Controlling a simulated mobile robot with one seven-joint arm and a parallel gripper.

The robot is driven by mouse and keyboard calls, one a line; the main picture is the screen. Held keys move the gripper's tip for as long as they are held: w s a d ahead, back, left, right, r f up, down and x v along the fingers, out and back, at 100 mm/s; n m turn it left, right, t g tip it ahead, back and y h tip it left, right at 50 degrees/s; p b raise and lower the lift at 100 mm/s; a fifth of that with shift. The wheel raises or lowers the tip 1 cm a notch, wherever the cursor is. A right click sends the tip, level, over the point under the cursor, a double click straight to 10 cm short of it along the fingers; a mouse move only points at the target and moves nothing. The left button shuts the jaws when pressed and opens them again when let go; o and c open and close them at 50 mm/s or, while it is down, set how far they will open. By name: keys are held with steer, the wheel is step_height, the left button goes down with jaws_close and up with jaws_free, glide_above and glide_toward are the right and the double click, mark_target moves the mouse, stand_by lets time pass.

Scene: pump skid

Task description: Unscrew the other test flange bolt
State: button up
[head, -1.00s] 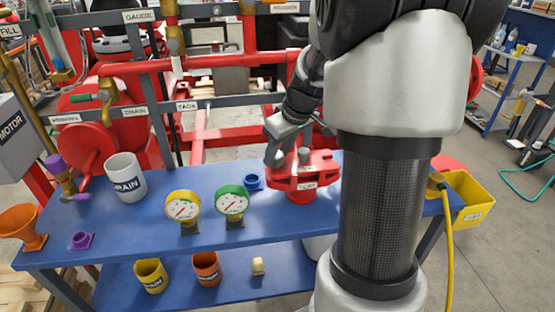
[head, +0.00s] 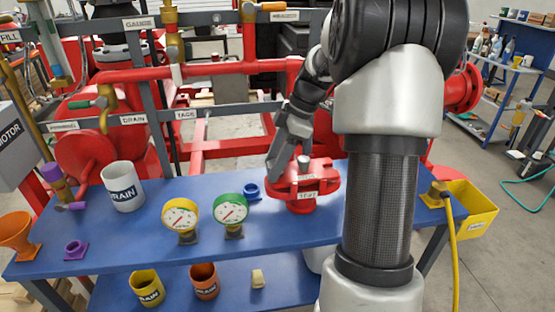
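The red test flange (head: 328,186) stands on the blue bench, with a "TEST" label on its front. One grey bolt (head: 304,163) stands upright on its top and shows clear of my gripper. My gripper (head: 275,172) points down at the flange's left side, left of that bolt. It is seen side-on, so the gap between its fingers and anything between them are hidden. I cannot tell whether it touches the flange or a second bolt.
On the blue bench (head: 140,240) stand a yellow gauge (head: 181,217), a green gauge (head: 231,211), a white drain mug (head: 123,187), a small blue fitting (head: 251,191) and an orange funnel (head: 17,233). A yellow bin (head: 473,208) hangs at the right. Red pipes (head: 220,69) run behind.

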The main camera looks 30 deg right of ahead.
steer(key=shift+o, duration=0.7)
steer(key=shift+d, duration=0.2)
steer(key=shift+r, duration=0.1)
steer(key=shift+d+r, duration=0.15)
steer(key=shift+r, duration=0.1)
steer(key=p+v, duration=0.3)
steer(key=v, duration=1.3)
steer(key=shift+r, duration=0.4)
